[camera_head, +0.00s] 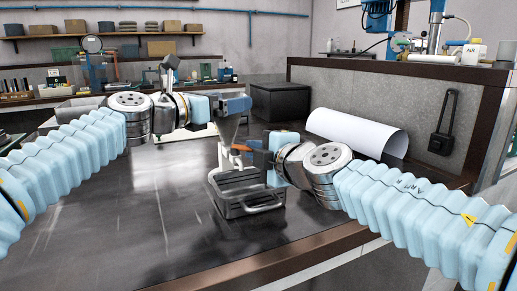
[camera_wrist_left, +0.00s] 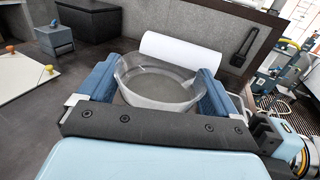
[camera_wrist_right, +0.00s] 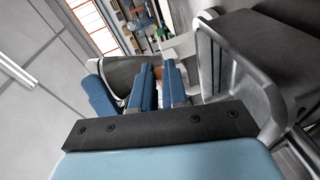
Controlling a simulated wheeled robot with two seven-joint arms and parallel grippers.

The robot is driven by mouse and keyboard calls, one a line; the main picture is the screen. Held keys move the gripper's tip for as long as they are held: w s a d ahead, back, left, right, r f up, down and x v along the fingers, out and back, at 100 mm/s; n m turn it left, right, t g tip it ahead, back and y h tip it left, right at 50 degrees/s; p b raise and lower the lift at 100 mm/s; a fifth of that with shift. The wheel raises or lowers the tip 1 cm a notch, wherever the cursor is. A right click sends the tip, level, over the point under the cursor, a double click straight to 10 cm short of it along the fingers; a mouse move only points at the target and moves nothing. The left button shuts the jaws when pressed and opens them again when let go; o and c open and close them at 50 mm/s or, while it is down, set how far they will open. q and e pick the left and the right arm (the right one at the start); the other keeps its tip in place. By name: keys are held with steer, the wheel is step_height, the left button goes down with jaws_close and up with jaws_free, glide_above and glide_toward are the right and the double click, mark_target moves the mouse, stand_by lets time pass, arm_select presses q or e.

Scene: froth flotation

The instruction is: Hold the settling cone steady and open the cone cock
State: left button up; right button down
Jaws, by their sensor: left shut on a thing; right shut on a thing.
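The clear settling cone (camera_wrist_left: 155,103) sits between the two blue fingers of my left gripper (camera_wrist_left: 160,88) in the left wrist view. Its rim is round and both fingers press on its sides. In the head view the left gripper (camera_head: 236,105) grips it near the top, and the cone (camera_head: 229,130) looks grey and partly hidden. My right gripper (camera_head: 254,156) is lower, at the cone's bottom end, shut on the small orange cone cock (camera_head: 242,148). In the right wrist view the right gripper (camera_wrist_right: 158,75) has narrowly spaced fingers, and the cock is mostly hidden.
A black box (camera_head: 281,101) and a white paper roll (camera_head: 345,128) lie behind. The front left of the bench is clear.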

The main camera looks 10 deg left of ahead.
steer(key=shift+s+a+f+m+t+h, duration=0.2)
steer(key=shift+f+m+t+h, duration=0.1)
steer(key=shift+m+h, duration=0.15)
steer(key=shift+s+a+f+m+t+h, duration=0.2)
steer(key=shift+f+m+t+h, duration=0.15)
steer(key=shift+h, duration=0.2)
steer(key=shift+r, duration=0.1)
steer(key=shift+s+r+m+t+h, duration=0.15)
steer(key=shift+m+t+h, duration=0.15)
steer(key=shift+h, duration=0.2)
steer(key=shift+d+r, duration=0.15)
steer(key=shift+r, duration=0.2)
steer(key=c, duration=1.1)
jaws_free()
steer(key=shift+s+d+r, duration=0.1)
steer(key=shift+c, duration=0.2)
steer(key=v, duration=0.7)
steer(key=shift+s, duration=0.3)
steer(key=shift+d, duration=0.1)
steer(key=shift+c, duration=0.3)
